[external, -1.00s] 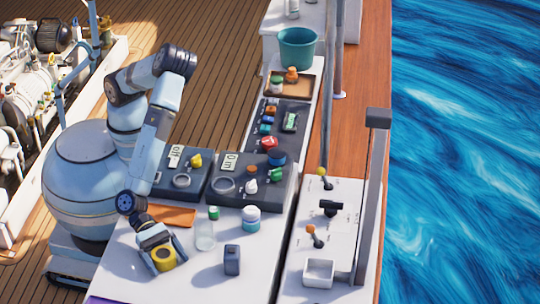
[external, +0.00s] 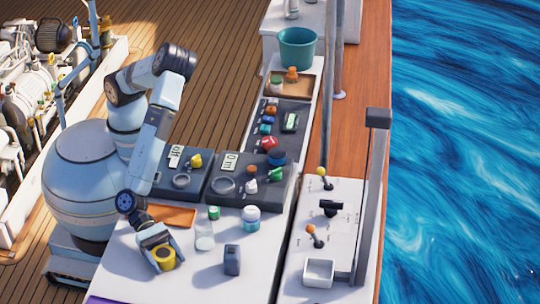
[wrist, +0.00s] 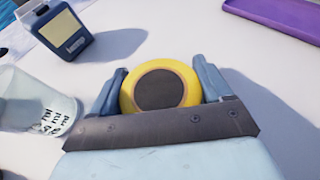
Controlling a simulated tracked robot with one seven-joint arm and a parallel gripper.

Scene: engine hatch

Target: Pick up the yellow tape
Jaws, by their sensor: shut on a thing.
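The yellow tape (external: 165,257) is a short yellow roll with a dark middle, at the front left of the white table. In the wrist view the yellow tape (wrist: 160,88) sits between both fingers. My gripper (external: 160,259) is shut on it, with one finger on each side; it also shows in the wrist view (wrist: 160,90). The tape is at or just above the table top; I cannot tell if it touches. Its near lower side is hidden by the gripper body.
A clear beaker (external: 204,237) and a dark blue box (external: 232,260) stand to the right. An orange tray (external: 172,216) lies behind the gripper. A white jar (external: 251,220) and green-capped item (external: 214,212) are farther back. A purple tray (wrist: 275,15) lies at the table's edge.

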